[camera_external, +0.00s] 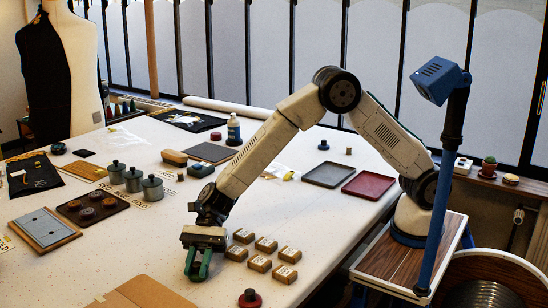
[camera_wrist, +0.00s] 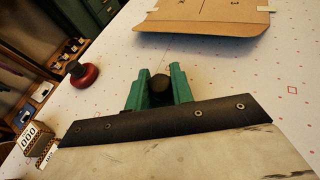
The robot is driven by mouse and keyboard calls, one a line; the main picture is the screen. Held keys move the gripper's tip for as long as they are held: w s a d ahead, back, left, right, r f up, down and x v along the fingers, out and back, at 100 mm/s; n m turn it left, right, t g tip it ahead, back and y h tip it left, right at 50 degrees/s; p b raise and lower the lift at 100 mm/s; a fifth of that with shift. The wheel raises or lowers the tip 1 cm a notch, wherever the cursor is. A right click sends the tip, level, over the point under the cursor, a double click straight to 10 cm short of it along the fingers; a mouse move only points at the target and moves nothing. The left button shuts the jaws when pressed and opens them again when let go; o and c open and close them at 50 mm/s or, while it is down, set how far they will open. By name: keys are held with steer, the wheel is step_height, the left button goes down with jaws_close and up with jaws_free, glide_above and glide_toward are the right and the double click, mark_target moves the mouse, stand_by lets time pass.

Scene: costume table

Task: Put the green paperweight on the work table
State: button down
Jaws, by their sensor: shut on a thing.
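My gripper (camera_external: 197,265) is over the front of the white work table (camera_external: 130,255), pointing down, with its green fingers close to the surface. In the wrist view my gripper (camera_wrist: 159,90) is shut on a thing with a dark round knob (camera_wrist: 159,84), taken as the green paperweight. The knob sits between the two green fingers. The body under it is hidden, so its colour and whether it touches the table cannot be told.
A red paperweight with a dark knob (camera_external: 249,298) stands to the right of my gripper; it also shows in the wrist view (camera_wrist: 83,76). Several small tan boxes (camera_external: 262,263) stand right of my gripper. Brown cardboard (camera_external: 140,292) lies at the front. Bare table lies left of my gripper.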

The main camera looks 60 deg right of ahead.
steer(key=c, duration=1.2)
jaws_free()
steer(key=shift+f, duration=0.15)
steer(key=shift+d+r, duration=0.1)
steer(key=shift+r, duration=0.1)
steer(key=v, duration=1.2)
